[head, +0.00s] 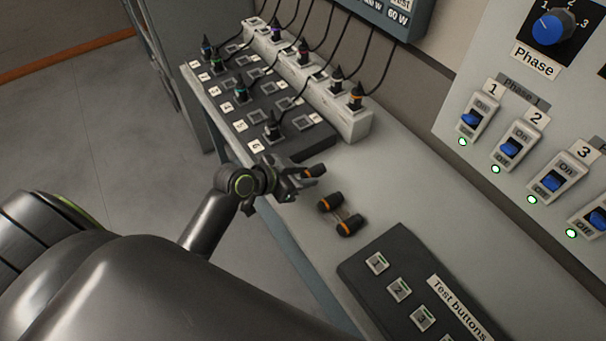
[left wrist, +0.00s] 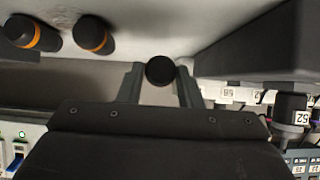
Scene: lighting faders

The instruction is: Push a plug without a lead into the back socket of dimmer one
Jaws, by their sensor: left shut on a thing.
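My left gripper (head: 303,173) is shut on a black plug with an orange band (head: 317,171), with no lead seen on it. It holds the plug just off the near end of the dark dimmer board (head: 315,142). In the left wrist view the plug's round dark end (left wrist: 160,70) sits between the two fingers. The board has numbered labels and two lines of sockets. Dimmer one seems to be at the far end, its back socket (head: 235,48) small and apparently empty. My right gripper is not in view.
Two more orange-banded plugs (head: 329,201) (head: 349,225) lie on the bench right of my gripper. A white socket strip (head: 352,126) with several leaded plugs runs behind the board; its leads hang over the board's back side. A test button box (head: 400,265) stands at the near right.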

